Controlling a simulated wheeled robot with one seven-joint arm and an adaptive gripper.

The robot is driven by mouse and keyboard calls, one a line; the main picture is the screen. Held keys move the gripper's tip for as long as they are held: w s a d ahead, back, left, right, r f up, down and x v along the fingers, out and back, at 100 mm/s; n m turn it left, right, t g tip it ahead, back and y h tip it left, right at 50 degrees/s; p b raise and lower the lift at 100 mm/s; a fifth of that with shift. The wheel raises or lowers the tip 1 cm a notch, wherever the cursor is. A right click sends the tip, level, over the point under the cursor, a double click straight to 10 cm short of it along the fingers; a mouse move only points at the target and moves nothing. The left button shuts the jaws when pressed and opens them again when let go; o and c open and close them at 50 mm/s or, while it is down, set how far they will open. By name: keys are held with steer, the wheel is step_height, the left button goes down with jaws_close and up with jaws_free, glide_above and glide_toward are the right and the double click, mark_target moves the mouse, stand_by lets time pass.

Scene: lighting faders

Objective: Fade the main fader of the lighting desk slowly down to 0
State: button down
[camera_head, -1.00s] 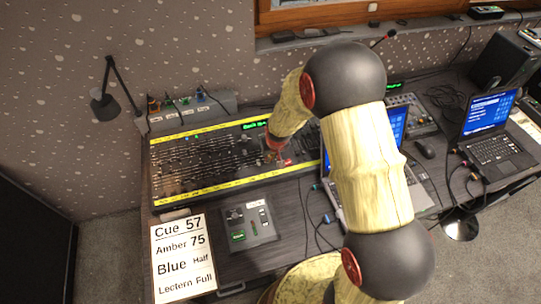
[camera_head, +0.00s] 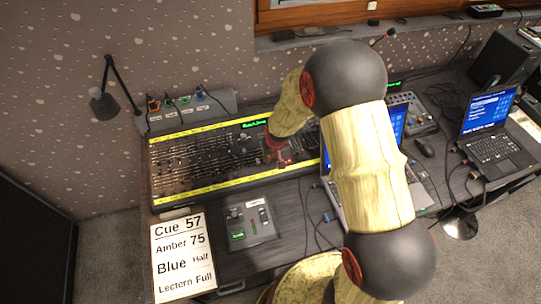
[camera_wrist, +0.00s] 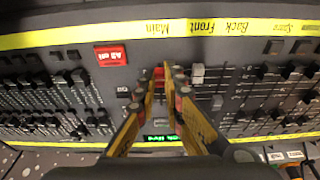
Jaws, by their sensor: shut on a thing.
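The lighting desk (camera_head: 170,139) is a long dark console with yellow strips along its long edges and rows of faders. In the wrist view, its yellow strip (camera_wrist: 60,38) carries upside-down labels, including Main, Front and Back. My gripper (camera_wrist: 168,75) is at the desk face, in line with the Main label. Its narrow fingers are shut on the main fader, whose cap is mostly hidden between them. A pale fader cap (camera_wrist: 197,73) stands just right of the fingers. In the head view, my gripper (camera_head: 283,158) is low at the desk's right part.
A red lit label (camera_wrist: 110,55) lies left of the fingers. Other dark fader caps (camera_wrist: 292,70) stand close on both sides. A small control box (camera_head: 250,222) and a cue sheet (camera_head: 183,258) lie in front of the desk. An open laptop (camera_head: 490,125) stands at the right.

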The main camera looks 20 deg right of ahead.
steer(key=shift+s, duration=0.25)
stand_by(0.5)
steer(key=c, duration=2.2)
jaws_free()
steer(key=shift+o, duration=0.2)
steer(key=shift+r, duration=0.1)
steer(key=shift+r+p, duration=1.95)
steer(key=shift+r, duration=1)
steer(key=shift+f, duration=0.1)
